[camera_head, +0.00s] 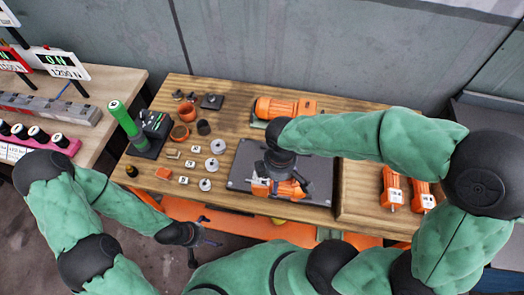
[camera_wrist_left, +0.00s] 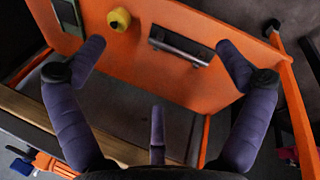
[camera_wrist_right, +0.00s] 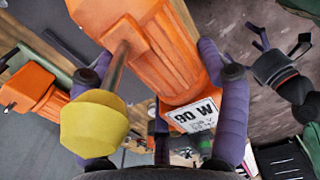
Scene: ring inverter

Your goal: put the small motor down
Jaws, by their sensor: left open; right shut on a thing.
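The small orange motor (camera_wrist_right: 165,60) has a "90 W" label, a shaft and a yellow end piece (camera_wrist_right: 95,122). My right gripper (camera_wrist_right: 165,85) is shut on it in the right wrist view. In the head view, my right gripper (camera_head: 280,175) is over the dark mat (camera_head: 318,190), with orange parts of the motor (camera_head: 262,188) showing beside the fingers. I cannot tell whether the motor touches the mat. My left gripper (camera_head: 195,238) is open and empty in front of the bench; its spread fingers also show in the left wrist view (camera_wrist_left: 160,60).
A larger orange motor (camera_head: 278,107) lies at the back of the bench. Two orange motors (camera_head: 392,190) lie on the wooden right part. Washers and small parts (camera_head: 212,165) crowd the left, near a green cylinder on a black stand (camera_head: 125,118). An orange panel (camera_wrist_left: 130,60) faces my left gripper.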

